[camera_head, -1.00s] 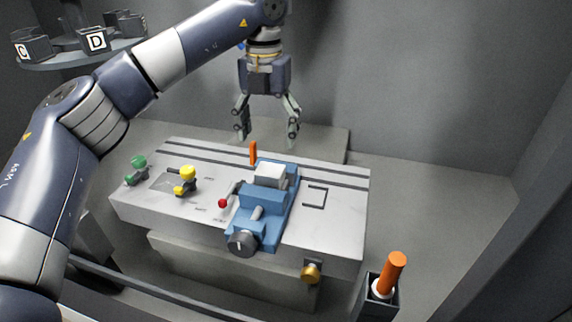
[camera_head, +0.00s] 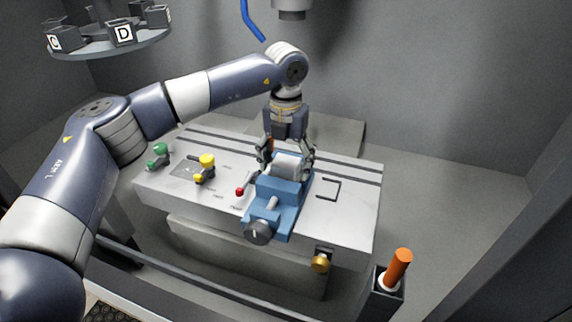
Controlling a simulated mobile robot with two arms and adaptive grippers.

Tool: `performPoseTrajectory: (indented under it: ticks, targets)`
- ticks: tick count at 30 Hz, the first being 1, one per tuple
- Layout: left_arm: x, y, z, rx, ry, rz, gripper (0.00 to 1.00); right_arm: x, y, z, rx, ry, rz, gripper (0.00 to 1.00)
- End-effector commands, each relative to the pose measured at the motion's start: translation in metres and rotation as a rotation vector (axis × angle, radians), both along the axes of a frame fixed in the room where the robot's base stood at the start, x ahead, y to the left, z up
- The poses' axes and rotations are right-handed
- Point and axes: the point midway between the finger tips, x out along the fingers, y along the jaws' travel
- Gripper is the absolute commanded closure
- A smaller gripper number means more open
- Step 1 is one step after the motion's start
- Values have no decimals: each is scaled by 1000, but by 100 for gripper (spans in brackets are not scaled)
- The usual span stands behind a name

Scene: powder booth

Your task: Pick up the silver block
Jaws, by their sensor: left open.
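The silver block (camera_head: 287,166) sits in the jaws of the blue vise (camera_head: 278,188) on the grey machine table. My left gripper (camera_head: 285,168) points down over the vise, with its fingers spread to either side of the block. It is open. I cannot tell whether either finger touches the block. The fingers partly hide the block's ends. My right gripper is not in view.
A red-tipped lever (camera_head: 240,191) stands left of the vise, with yellow (camera_head: 207,161) and green (camera_head: 160,149) knobs farther left. An orange-handled tool (camera_head: 399,266) stands in a holder at lower right. The table right of the vise is clear.

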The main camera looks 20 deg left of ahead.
Motion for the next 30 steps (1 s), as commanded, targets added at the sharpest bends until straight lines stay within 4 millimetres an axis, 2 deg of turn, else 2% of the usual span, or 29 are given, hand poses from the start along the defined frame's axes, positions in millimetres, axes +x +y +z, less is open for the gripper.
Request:
performPoseTrajectory:
  ticks: [2, 9, 22, 26, 29, 30]
  targets:
    - [0, 0, 0, 0, 0, 0, 27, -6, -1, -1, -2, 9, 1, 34]
    - [0, 0, 0, 0, 0, 0, 81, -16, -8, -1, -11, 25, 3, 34]
    - [1, 0, 5, -1, -2, 0, 83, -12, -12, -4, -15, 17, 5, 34]
    - [1, 0, 17, -1, -6, 0, 83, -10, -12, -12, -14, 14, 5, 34]
    - [2, -1, 35, -2, -7, 1, 83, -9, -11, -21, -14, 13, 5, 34]
    - [-5, -1, 34, -1, -2, -2, 83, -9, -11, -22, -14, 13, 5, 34]
